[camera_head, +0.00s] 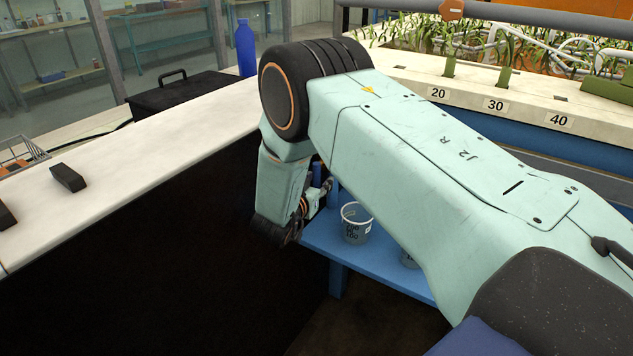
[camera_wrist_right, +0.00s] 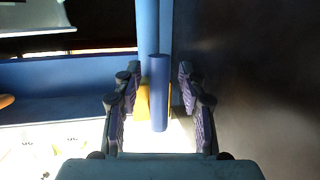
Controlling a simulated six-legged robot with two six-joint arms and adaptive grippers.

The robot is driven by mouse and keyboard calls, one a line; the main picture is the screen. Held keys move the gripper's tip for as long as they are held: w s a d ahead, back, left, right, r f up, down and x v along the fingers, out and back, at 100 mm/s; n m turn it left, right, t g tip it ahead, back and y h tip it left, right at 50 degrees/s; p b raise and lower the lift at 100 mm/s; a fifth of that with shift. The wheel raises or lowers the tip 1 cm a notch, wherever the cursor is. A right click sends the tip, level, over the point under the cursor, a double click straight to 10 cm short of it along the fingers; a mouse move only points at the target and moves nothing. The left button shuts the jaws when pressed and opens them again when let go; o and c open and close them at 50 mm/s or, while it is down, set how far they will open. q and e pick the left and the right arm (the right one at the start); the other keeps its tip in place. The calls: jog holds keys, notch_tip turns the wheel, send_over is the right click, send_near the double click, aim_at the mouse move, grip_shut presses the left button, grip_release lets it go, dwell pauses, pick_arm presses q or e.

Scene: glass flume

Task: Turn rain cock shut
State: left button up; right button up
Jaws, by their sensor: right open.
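In the right wrist view, a blue rounded bar (camera_wrist_right: 158,95), which looks like the handle of the rain cock, stands between the two fingers of my right gripper (camera_wrist_right: 158,85). The fingers are spread, with a gap on each side of the bar. A yellow-orange part (camera_wrist_right: 143,100) shows behind the bar. I cannot tell which way the cock is turned. In the head view, my right gripper (camera_head: 277,230) hangs low under my arm, and the arm hides most of what it faces. My left gripper is not in view.
A blue shelf (camera_head: 390,277) with a marked bucket (camera_head: 355,223) lies right of the gripper in the head view. A pale bench (camera_head: 140,140) with a dark block (camera_head: 68,178) is at left. A blue bottle (camera_head: 246,48) and black case (camera_head: 178,92) stand behind.

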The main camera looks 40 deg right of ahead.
jog(key=v, duration=1.2)
jog(key=shift+r, duration=0.1)
